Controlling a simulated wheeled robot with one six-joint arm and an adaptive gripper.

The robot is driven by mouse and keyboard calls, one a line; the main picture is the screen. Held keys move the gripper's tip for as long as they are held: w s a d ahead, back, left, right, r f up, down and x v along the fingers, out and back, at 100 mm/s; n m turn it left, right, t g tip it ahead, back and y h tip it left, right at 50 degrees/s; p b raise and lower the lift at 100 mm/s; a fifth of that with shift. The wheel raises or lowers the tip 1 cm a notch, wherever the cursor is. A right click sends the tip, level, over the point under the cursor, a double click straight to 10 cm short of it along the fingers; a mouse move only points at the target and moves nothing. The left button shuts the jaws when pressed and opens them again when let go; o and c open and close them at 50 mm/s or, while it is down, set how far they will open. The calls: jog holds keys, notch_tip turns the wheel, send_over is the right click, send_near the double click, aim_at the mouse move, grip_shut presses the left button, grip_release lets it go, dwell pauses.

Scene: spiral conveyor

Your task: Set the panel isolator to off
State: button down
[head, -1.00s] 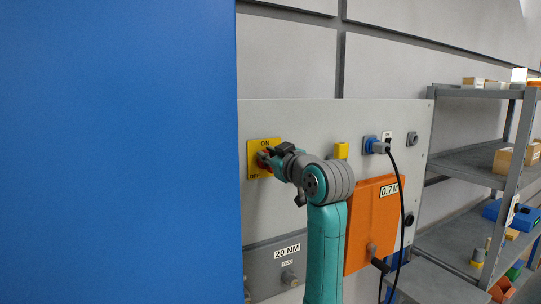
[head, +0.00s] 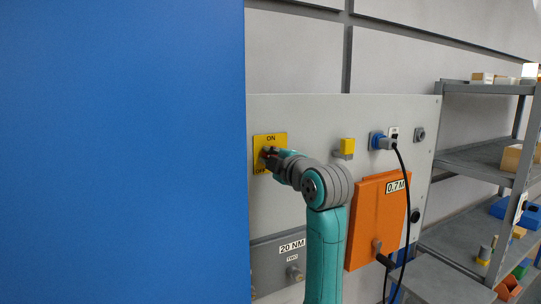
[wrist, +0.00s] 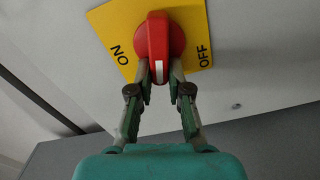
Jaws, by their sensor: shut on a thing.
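The panel isolator is a red rotary knob (wrist: 158,38) on a yellow square plate (wrist: 106,22) marked ON and OFF. In the wrist view the knob's handle, with a white mark, points down towards my gripper, between ON at left and OFF at right. My gripper (wrist: 160,76) is shut on the handle, one finger on each side. In the head view the yellow plate (head: 279,140) is at the left of the grey panel, with ON at top and OFF at lower left. My gripper (head: 268,156) covers most of the knob there.
A large blue surface (head: 120,150) fills the head view's left side. A "20 NM" fixture (head: 290,247) sits below.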

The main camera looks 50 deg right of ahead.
jog(key=shift+f+n, duration=0.2)
jog(key=shift+n, duration=0.6)
jog(key=shift+f+n, duration=0.2)
jog(key=shift+n, duration=0.6)
jog(key=c, duration=1.1)
grip_release()
jog(key=shift+a, duration=0.1)
jog(key=v, duration=0.7)
jog(key=shift+s, duration=0.2)
